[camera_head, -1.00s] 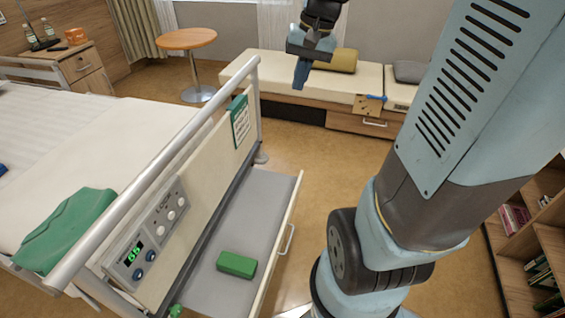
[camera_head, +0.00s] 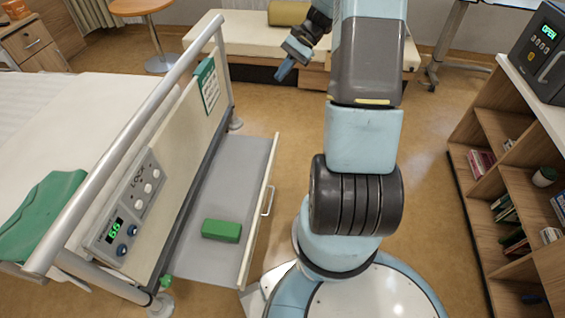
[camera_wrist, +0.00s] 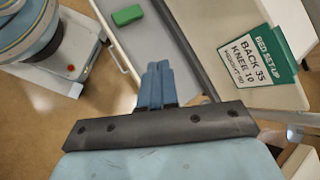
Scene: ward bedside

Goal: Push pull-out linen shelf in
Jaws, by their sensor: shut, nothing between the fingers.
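The pull-out linen shelf (camera_head: 232,168) is a grey tray extending from under the bed's end panel, with a pale front board and a handle (camera_head: 268,200) on its outer side. It stands out from the bed. A green block (camera_head: 221,230) lies on it; the block also shows in the wrist view (camera_wrist: 127,15). My gripper (camera_head: 282,74) is shut and empty, in the air beyond the shelf's far end. In the wrist view my blue fingers (camera_wrist: 158,68) are together, with the shelf (camera_wrist: 150,45) behind them. I cannot tell any contact.
The bed's end panel has a control box (camera_head: 125,210) and a green-framed sign (camera_head: 207,85). A bookcase (camera_head: 500,150) with a dark box (camera_head: 545,50) stands at the right. A bench (camera_head: 250,40) is at the back.

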